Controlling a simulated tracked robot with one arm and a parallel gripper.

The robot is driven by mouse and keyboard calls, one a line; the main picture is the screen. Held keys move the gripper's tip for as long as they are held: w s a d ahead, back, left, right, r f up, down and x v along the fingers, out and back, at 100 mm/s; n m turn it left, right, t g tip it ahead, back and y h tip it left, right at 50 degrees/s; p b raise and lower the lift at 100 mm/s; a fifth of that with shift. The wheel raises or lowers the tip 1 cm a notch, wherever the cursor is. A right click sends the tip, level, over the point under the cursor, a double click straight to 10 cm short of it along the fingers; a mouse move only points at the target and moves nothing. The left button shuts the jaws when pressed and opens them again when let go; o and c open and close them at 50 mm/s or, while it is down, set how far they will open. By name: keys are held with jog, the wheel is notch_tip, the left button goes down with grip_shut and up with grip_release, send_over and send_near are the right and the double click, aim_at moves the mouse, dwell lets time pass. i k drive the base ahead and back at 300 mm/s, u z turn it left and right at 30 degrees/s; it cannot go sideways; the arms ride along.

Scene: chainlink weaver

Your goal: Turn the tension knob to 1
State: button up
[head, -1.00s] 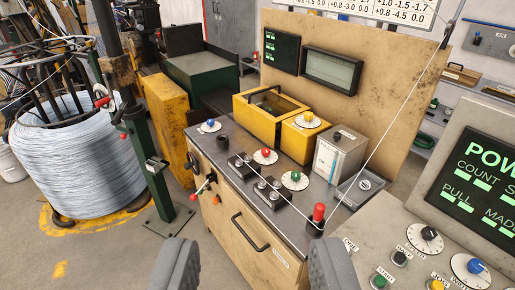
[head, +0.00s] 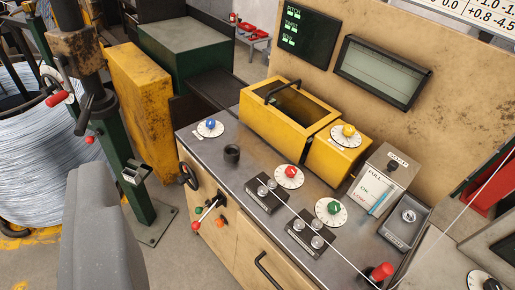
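Several coloured knobs on white dials stand on the bench: blue (head: 210,124), red (head: 291,171), green (head: 333,207) and, on the yellow box, yellow (head: 349,130). No readable label shows which is the tension knob, and the dial numbers are too small to read. One grey finger (head: 103,215) of my gripper shows at lower left, left of the bench and apart from every knob. The other finger is outside the frame. Nothing shows against the visible finger's inner side, so the gripper looks open.
Two black roller blocks (head: 311,234), a red-topped post (head: 380,272) and a thin wire are near the front. A wire coil (head: 30,150) stands left.

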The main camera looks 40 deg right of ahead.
aim_at(291, 172)
jog(key=z, duration=0.05)
jog(key=i, duration=0.85)
jog(key=z, duration=0.25)
